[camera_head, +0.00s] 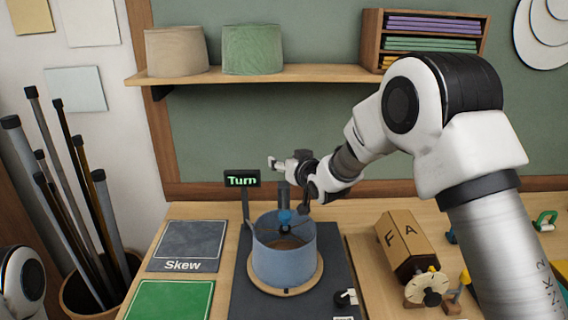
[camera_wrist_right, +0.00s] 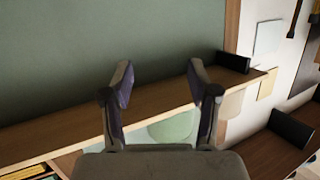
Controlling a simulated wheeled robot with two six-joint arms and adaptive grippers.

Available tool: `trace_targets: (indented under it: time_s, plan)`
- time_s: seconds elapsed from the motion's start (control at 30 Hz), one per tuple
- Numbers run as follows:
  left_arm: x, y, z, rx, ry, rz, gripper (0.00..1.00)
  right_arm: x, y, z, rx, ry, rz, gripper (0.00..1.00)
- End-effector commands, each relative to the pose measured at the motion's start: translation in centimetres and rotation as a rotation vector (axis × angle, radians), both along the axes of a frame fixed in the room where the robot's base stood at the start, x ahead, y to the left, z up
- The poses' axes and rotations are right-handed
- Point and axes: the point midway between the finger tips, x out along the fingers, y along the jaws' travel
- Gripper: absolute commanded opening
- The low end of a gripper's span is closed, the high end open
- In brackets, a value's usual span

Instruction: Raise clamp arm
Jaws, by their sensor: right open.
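The blue lamp shade (camera_head: 284,257) stands upright on a round wooden base (camera_head: 285,291) on the dark mat (camera_head: 240,298). A dark post with a blue knob (camera_head: 285,216) shows above its opening; this seems to be the clamp, but its arm is partly hidden. My right gripper (camera_head: 274,163) is above and behind the shade, beyond the knob. In the right wrist view it (camera_wrist_right: 160,78) is open, with nothing between its fingers. I cannot tell whether it touches the clamp. My left gripper is out of view.
A "Turn" sign (camera_head: 242,179) stands left of the shade. A shelf (camera_head: 300,73) holding beige (camera_head: 176,52) and green (camera_head: 252,50) shades is above. The "Skew" panel (camera_head: 185,243) and green panel (camera_head: 170,299) lie left. A wooden lettered block (camera_head: 404,240) is right.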

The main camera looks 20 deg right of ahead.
Motion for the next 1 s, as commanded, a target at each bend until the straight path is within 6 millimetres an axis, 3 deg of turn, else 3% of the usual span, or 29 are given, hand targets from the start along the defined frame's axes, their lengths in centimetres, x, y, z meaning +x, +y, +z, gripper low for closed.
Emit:
trace_targets:
  time_s: [0.27,0.7,1.0]
  plan:
    - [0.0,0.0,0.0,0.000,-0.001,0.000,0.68,-1.2,-0.2,0.4,0.000,0.001,0.000,0.60]
    - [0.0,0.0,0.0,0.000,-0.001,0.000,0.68,-11.2,-1.5,3.0,0.002,-0.007,-0.001,0.60]
    - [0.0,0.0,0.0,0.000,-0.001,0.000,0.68,-12.5,-1.6,3.3,0.001,-0.008,-0.001,0.60]
